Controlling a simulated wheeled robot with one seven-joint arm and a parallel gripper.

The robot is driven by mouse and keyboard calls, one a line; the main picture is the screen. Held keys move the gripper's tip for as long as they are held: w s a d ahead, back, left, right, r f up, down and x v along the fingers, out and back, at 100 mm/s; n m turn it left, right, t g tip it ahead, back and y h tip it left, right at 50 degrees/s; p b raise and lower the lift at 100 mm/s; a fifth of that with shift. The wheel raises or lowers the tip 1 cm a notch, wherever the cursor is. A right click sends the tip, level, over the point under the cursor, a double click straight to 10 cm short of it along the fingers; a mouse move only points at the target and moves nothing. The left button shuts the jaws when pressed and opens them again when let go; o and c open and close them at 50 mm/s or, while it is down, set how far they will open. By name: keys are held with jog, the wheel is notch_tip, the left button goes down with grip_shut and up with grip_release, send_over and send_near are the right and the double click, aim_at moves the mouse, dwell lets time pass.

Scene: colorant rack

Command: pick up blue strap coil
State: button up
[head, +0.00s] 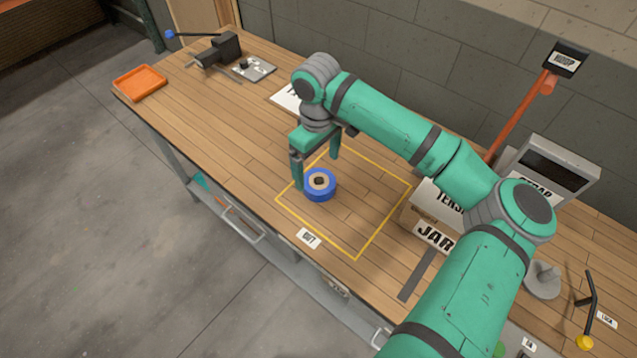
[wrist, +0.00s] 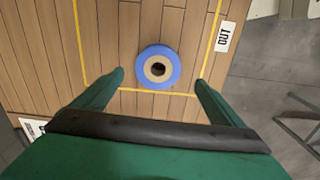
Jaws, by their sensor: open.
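The blue strap coil (head: 320,184) is a short blue ring with a tan core and a dark centre hole. It lies flat on the wooden bench inside the yellow taped square, near its left corner. In the wrist view the coil (wrist: 158,67) sits ahead of and roughly midway between the fingertips, apart from both. My gripper (head: 317,172) is open and empty, its fingers pointing down over the coil's back-left side in the head view. It also shows in the wrist view (wrist: 160,79) with green fingers spread wide.
A label reading OUT (head: 308,238) lies at the square's front edge. An orange tray (head: 140,82) and a dark vise-like tool (head: 218,50) are at the bench's far left. The square around the coil is clear.

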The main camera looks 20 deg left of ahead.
aim_at(319, 181)
notch_tip(319, 181, down, 2)
jog(key=shift+w+a+f, duration=0.1)
jog(key=f, duration=0.4)
jog(key=shift+d, duration=0.35)
jog(key=shift+a+f, duration=0.1)
jog(key=shift+f, duration=0.5)
jog(key=c, duration=1.3)
